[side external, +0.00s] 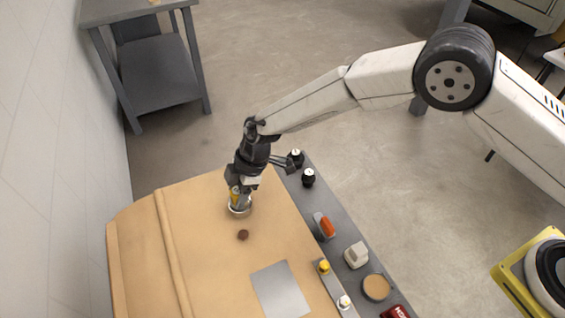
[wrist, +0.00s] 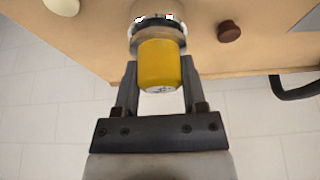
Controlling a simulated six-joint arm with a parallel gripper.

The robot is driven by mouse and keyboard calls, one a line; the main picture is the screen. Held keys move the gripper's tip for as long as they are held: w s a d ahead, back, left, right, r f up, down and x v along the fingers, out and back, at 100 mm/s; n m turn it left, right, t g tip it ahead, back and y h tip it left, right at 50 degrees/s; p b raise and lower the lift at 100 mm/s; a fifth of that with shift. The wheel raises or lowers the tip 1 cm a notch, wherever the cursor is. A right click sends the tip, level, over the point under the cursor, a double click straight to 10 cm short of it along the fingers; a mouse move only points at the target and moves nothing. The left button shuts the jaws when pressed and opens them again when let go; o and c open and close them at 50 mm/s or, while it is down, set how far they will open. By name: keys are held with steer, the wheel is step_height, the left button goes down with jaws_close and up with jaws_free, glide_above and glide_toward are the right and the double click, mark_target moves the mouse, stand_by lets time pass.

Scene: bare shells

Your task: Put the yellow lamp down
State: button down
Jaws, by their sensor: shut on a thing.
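The yellow lamp (side external: 235,198) is a short yellow cylinder in the side view, held upright or nearly so under my gripper (side external: 240,184). In the wrist view the yellow lamp (wrist: 161,65) sits between the two dark fingers of my gripper (wrist: 159,75), which are shut on its sides. A round silvery ring or socket (side external: 240,209) is directly at the lamp's lower end on the tan board. It also shows at the lamp's far end in the wrist view (wrist: 157,20). I cannot tell whether the lamp is seated in it or just above it.
A brown button (side external: 243,235) stands on the tan board (side external: 205,262) close by. A grey plate (side external: 281,290) lies farther front. A dark strip along the right holds black knobs (side external: 308,177), an orange switch (side external: 325,226), and another yellow piece (side external: 324,267). The board's left part is clear.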

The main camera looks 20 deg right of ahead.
steer(key=shift+f, duration=0.2)
steer(key=shift+c, duration=0.7)
jaws_free()
steer(key=shift+r, duration=0.45)
steer(key=v, duration=1.1)
steer(key=shift+d+r, duration=0.25)
steer(key=shift+r, duration=0.1)
